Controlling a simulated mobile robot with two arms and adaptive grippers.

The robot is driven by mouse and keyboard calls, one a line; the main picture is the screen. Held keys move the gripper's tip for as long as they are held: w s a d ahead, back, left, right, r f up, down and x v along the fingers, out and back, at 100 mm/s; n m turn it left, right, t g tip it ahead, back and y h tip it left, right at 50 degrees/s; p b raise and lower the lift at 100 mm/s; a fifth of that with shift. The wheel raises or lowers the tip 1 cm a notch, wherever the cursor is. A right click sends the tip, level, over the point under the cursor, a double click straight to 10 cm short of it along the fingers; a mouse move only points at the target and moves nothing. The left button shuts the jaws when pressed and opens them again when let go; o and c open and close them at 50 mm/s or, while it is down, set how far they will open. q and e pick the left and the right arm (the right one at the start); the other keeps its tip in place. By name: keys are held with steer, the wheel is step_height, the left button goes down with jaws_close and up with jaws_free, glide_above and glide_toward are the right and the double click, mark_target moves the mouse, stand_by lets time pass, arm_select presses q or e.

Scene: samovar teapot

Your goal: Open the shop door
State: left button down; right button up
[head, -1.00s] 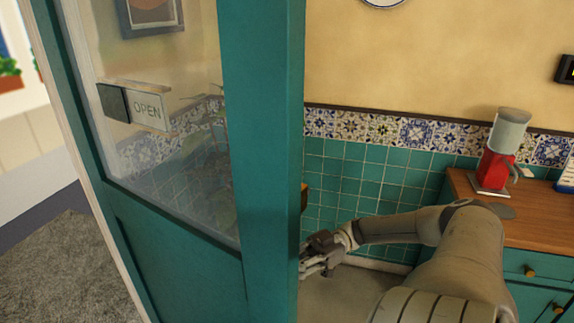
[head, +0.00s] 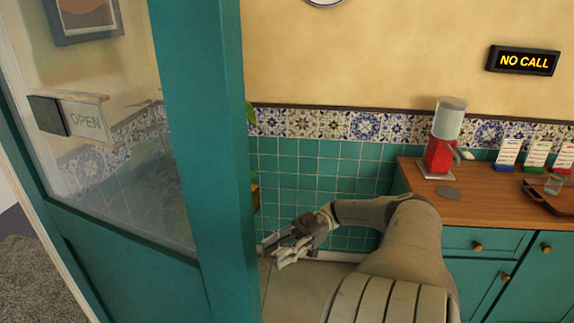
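The shop door (head: 215,170) is teal with a large glass pane and stands ajar at the left. Carpet shows past its far left edge. No door handle shows. My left gripper is out of view.
A wooden counter (head: 480,208) with teal cabinets stands at the right, bearing a red grinder (head: 438,158), small cards and a tray (head: 552,197). A NO CALL sign (head: 523,61) hangs on the wall. Some floor is clear between door and counter.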

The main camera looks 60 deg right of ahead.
steer(key=shift+v, duration=1.65)
